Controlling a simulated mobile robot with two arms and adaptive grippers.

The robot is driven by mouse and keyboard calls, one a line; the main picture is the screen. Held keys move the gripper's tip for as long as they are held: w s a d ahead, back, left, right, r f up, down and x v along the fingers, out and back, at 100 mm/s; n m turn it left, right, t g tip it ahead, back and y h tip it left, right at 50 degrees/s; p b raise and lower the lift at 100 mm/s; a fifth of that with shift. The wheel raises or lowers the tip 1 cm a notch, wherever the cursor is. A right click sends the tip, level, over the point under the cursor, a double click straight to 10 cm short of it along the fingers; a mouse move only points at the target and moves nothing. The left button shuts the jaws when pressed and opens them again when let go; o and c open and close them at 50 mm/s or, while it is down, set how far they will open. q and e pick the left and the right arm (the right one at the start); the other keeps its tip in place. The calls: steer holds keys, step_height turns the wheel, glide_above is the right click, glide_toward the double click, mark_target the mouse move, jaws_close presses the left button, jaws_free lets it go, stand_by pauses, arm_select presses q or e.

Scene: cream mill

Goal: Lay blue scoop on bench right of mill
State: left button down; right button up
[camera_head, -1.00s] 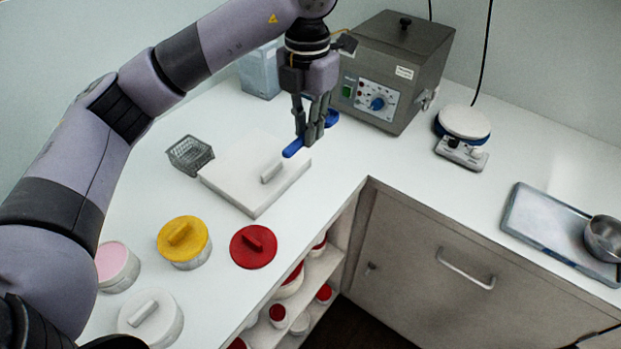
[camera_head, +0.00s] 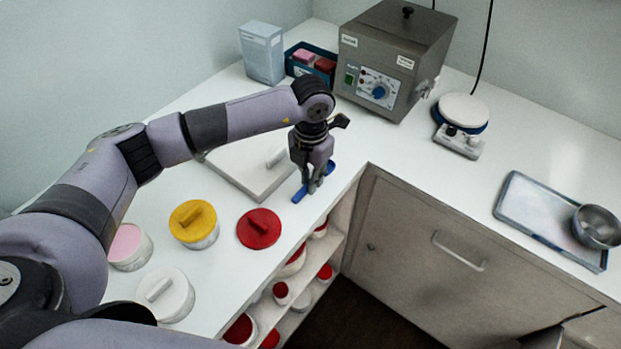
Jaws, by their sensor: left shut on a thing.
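The blue scoop (camera_head: 300,194) is between the fingers of my left gripper (camera_head: 314,186), which is shut on it. The scoop is low, at or just above the bench top, by the front edge and to the right of the white lidded box. I cannot tell whether it touches the bench. The grey mill (camera_head: 392,62) with its blue dial stands at the back of the bench, behind and to the right of the gripper. The white bench (camera_head: 411,143) is bare to the right of the gripper, in front of the mill. My right gripper does not show.
Yellow (camera_head: 193,222) and red (camera_head: 259,229) lids sit nearer. A balance (camera_head: 460,123) stands right of the mill, and a tray (camera_head: 540,208) with a metal bowl (camera_head: 597,226) farther right.

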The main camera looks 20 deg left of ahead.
arm_select(q)
steer(key=shift+f, duration=0.9)
steer(key=c, duration=1.6)
jaws_free()
steer(key=shift+r, duration=0.2)
steer(key=shift+w+r, duration=0.1)
steer(key=shift+r, duration=0.25)
steer(key=shift+r+b, duration=1.8)
steer(key=shift+r, duration=3.8)
